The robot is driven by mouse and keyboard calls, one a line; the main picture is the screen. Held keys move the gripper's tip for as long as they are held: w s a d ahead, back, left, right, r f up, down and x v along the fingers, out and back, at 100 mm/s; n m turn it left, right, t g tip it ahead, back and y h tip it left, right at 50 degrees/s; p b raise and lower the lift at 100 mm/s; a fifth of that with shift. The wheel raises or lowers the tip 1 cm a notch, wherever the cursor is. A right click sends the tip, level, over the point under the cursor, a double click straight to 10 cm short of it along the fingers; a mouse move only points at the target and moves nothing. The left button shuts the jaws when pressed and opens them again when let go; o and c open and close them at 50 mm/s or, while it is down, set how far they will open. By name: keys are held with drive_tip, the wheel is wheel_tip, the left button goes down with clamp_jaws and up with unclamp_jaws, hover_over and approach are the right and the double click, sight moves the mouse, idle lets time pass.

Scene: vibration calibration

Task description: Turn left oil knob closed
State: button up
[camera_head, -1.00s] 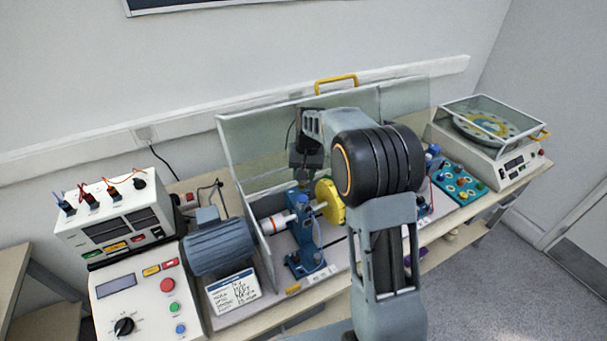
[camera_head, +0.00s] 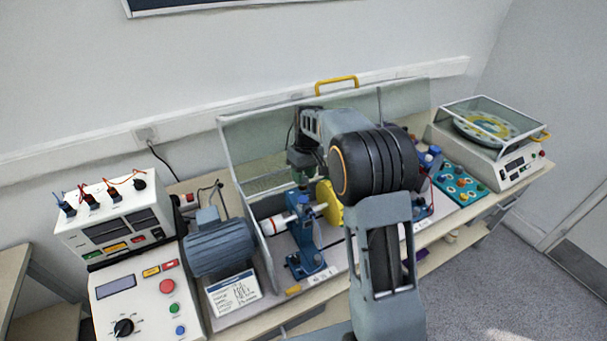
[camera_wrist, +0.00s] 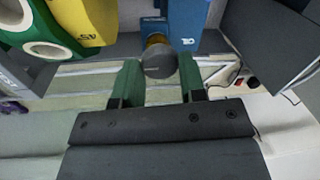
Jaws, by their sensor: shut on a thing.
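The oil knob (camera_wrist: 158,62) is a dark grey round cap on a brass-coloured stem, between my green fingertips in the wrist view. My gripper (camera_wrist: 159,72) is shut on it. The blue bearing housing (camera_wrist: 165,30) lies just beyond the knob. In the head view my gripper (camera_head: 300,173) is low over the top of the left blue bearing stand (camera_head: 308,240). The knob cannot be made out there. The knob's turn angle cannot be told.
A yellow disc (camera_head: 329,203) on the shaft stands close right of the left stand. The clear guard panel (camera_head: 250,140) rises behind. A blue-grey motor (camera_head: 220,247) is to the left. My own arm hides the right part of the rig.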

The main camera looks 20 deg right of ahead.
idle(0.5)
drive_tip(key=o, duration=0.9)
drive_tip(key=r, duration=0.4)
drive_tip(key=d+r, duration=0.1)
drive_tip(key=r, duration=0.8)
drive_tip(key=shift+w+d+r+b, duration=0.15)
drive_tip(key=shift+w+r+b, duration=0.15)
drive_tip(key=shift+r+b, duration=0.1)
wheel_tip(320, 180, down, 5)
drive_tip(key=s+m, duration=0.2)
drive_tip(key=m, duration=0.1)
drive_tip(key=shift+s+a+f+m+t+h, duration=0.25)
drive_tip(key=shift+s+t, duration=0.6)
drive_tip(key=shift+s, duration=3.15)
drive_tip(key=shift+s+a+f+m+t+h, duration=0.25)
drive_tip(key=shift+s+t, duration=0.55)
drive_tip(key=shift+s, duration=3.15)
drive_tip(key=shift+s+a+f+m+t+h, duration=0.2)
drive_tip(key=shift+s+t, duration=0.65)
drive_tip(key=shift+s, duration=3.15)
